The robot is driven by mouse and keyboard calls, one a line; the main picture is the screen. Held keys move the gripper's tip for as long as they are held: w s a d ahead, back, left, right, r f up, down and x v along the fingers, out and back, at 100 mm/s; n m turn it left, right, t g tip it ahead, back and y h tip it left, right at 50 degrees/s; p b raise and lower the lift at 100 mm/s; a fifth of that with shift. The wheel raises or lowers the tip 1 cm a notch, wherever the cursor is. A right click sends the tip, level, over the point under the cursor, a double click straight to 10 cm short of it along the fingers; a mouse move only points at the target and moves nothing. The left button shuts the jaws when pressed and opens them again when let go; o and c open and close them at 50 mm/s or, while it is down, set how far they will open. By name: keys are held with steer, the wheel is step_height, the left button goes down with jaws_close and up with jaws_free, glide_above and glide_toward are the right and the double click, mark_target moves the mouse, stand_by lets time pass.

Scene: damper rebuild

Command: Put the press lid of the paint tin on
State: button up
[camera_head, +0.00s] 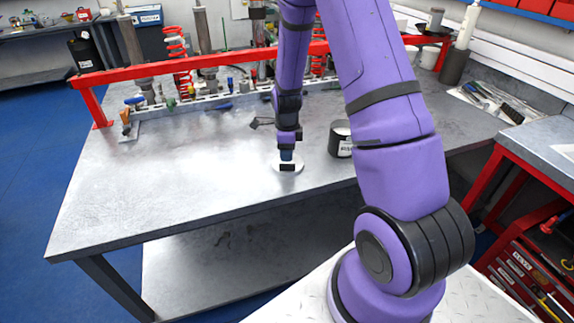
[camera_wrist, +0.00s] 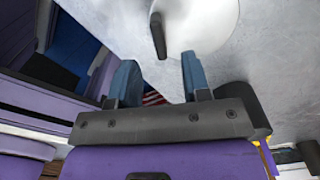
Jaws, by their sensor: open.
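The press lid (camera_head: 278,168) is a round white disc lying on the workbench, and it fills the top of the wrist view (camera_wrist: 213,22). A dark upright grip (camera_wrist: 158,36) stands on it. My gripper (camera_head: 287,156) points down just over the lid, its two blue fingers open. In the wrist view my gripper (camera_wrist: 158,65) has the grip ahead of the gap between its fingertips, with nothing held. The paint tin (camera_head: 336,142), a short black cylinder with a pale label, stands upright to the right of the lid. Its top looks light; its inside cannot be made out.
The grey workbench (camera_head: 130,195) is clear to the left and front. A red rail (camera_head: 215,60) with dampers and red springs runs along the back. A small dark item (camera_head: 262,122) lies behind the lid. A second bench (camera_head: 545,135) stands at right.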

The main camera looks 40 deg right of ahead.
mark_target(287, 164)
steer(key=shift+f, duration=2.9)
jaws_close()
